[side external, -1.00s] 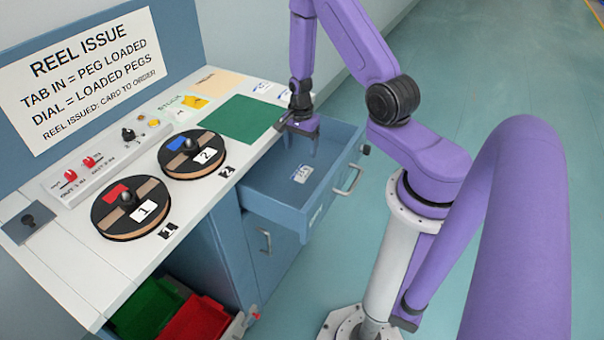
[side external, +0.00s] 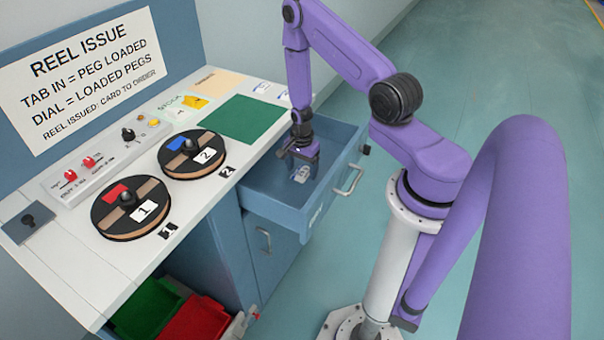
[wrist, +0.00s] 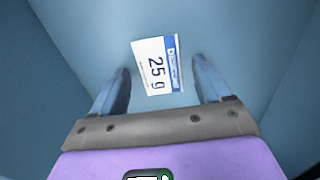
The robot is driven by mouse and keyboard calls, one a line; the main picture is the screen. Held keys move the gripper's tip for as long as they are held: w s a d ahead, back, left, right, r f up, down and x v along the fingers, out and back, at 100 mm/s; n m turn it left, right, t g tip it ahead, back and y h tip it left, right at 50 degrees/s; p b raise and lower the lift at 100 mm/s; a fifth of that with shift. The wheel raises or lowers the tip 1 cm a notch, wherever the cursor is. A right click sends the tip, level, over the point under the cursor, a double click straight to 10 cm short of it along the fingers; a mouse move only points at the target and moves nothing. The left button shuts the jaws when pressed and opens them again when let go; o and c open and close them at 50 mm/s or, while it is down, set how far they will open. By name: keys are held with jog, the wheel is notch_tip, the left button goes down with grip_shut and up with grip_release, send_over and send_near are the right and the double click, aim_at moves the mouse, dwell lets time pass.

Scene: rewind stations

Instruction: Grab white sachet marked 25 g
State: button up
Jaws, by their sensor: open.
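The white sachet marked 25 g (wrist: 155,67) lies flat on the floor of the open blue drawer (side external: 262,207). It has a blue printed band along one side. In the side external view the sachet (side external: 302,173) is partly hidden by my gripper. My gripper (side external: 300,172) is inside the drawer above the sachet, pointing down. In the wrist view my gripper (wrist: 162,82) is open, with one finger on each side of the sachet. The sachet sits between the fingers and reaches a little beyond their tips. I cannot tell the exact height of the fingertips above the drawer floor.
Drawer walls surround my gripper. The bench top beside it holds a green mat (side external: 244,119), reel 1 (side external: 131,207), reel 2 (side external: 192,155) and a switch panel (side external: 105,160). Green (side external: 147,306) and red (side external: 197,318) bins stand low at the front. The drawer floor around the sachet looks clear.

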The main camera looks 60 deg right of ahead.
jog(key=c, duration=1)
jog(key=shift+c, duration=0.2)
jog(key=shift+r, duration=0.1)
